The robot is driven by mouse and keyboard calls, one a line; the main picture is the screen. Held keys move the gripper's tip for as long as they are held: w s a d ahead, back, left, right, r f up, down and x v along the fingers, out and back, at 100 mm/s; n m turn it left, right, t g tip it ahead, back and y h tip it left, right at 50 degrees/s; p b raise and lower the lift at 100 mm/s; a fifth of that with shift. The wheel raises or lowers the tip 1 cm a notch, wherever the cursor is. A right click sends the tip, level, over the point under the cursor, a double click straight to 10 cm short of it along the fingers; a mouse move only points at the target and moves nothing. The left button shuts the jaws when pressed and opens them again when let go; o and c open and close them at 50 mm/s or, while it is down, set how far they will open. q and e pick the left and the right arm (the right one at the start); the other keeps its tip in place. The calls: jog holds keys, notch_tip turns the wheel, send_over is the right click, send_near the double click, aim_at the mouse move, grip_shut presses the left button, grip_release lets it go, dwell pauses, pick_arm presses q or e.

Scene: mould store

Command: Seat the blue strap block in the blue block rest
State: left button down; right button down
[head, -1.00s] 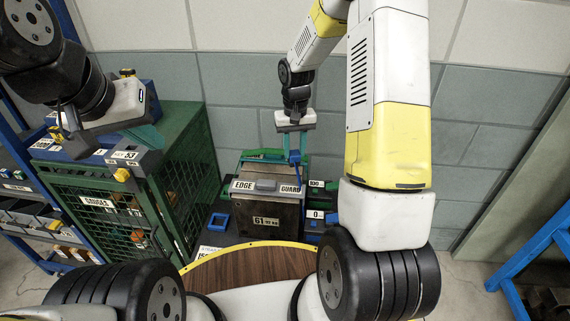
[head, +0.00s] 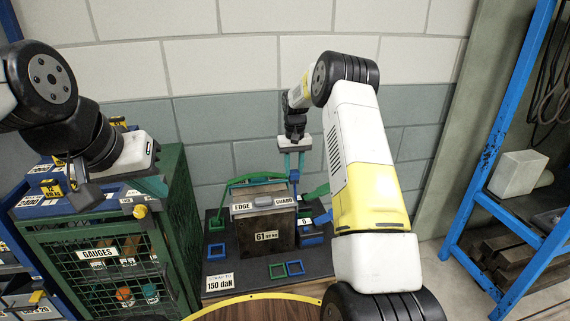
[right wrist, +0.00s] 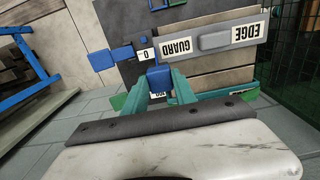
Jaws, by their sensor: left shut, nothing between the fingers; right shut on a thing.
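The blue strap block (head: 294,177) is between the teal fingertips of my right gripper (head: 294,168), which is shut on it. In the right wrist view, the block (right wrist: 159,77) is held beside the edge guard (right wrist: 210,42). My right gripper is at the right end of the edge guard (head: 262,203). Square blue frames lie on the dark board, one at the left (head: 217,223) and one at the front (head: 295,268); I cannot tell which is the blue block rest. My left gripper (head: 156,186) is shut and empty above the green cage.
The grey 61 block (head: 268,236) stands under the edge guard. A blue device (head: 312,238) with a 0 label is to its right. A green frame (head: 278,270) lies beside the front blue frame. The green gauges cage (head: 100,270) is at left; a blue rack (head: 488,165) is at right.

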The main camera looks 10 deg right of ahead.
jog(key=s+a, duration=0.2)
jog(key=s, duration=1.4)
jog(key=shift+w+f, duration=0.15)
jog(key=shift+f, duration=13.35)
